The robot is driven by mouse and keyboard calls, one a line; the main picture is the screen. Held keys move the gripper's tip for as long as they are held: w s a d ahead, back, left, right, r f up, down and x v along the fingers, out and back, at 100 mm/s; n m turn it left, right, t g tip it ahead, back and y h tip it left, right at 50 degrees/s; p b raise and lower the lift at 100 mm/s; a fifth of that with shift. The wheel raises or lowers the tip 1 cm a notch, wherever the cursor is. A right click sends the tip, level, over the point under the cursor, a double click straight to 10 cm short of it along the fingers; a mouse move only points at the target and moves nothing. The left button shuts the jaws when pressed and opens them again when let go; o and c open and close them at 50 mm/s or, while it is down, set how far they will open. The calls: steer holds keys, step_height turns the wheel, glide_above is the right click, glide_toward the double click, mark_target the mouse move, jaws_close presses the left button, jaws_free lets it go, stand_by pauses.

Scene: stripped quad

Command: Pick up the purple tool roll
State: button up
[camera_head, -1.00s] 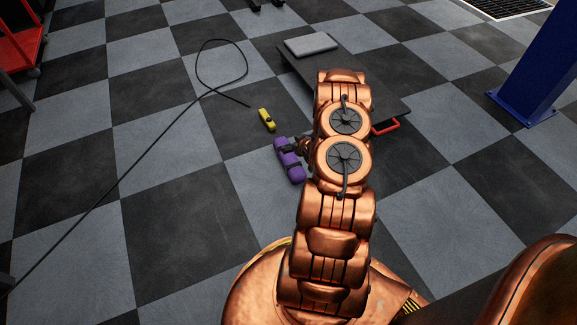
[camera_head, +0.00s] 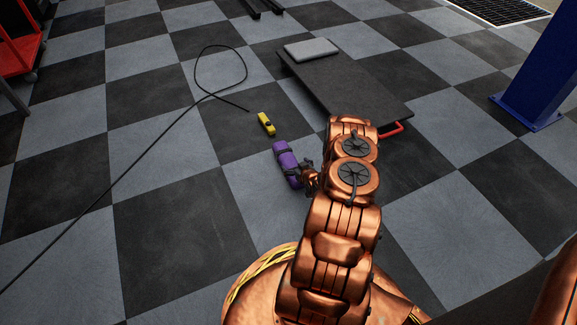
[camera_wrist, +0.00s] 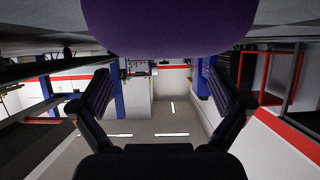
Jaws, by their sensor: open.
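The purple tool roll (camera_head: 284,156) lies on the checkered floor in the head view, left of my arm. Dark straps cross it. In the wrist view the purple tool roll (camera_wrist: 160,25) fills the top middle, close to the camera. My gripper (camera_head: 305,174) is beside the roll's right side in the head view; the arm partly hides it. In the wrist view my gripper (camera_wrist: 160,105) has its two fingers spread apart with nothing between them. Whether a finger touches the roll cannot be told.
A yellow object (camera_head: 266,123) lies just beyond the roll. A black cable (camera_head: 150,136) loops across the floor to the left. A dark low platform (camera_head: 345,85) with a grey flat item (camera_head: 311,48) stands behind my arm. A blue post base (camera_head: 535,100) is at the right.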

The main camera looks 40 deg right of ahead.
mark_target(289, 160)
steer(key=b+x, duration=0.1)
steer(key=x, duration=0.3)
steer(key=shift+w+a+f+b, duration=0.1)
steer(key=shift+w+f+b, duration=0.1)
steer(key=shift+b, duration=0.2)
steer(key=shift+r, duration=0.1)
steer(key=c, duration=1.7)
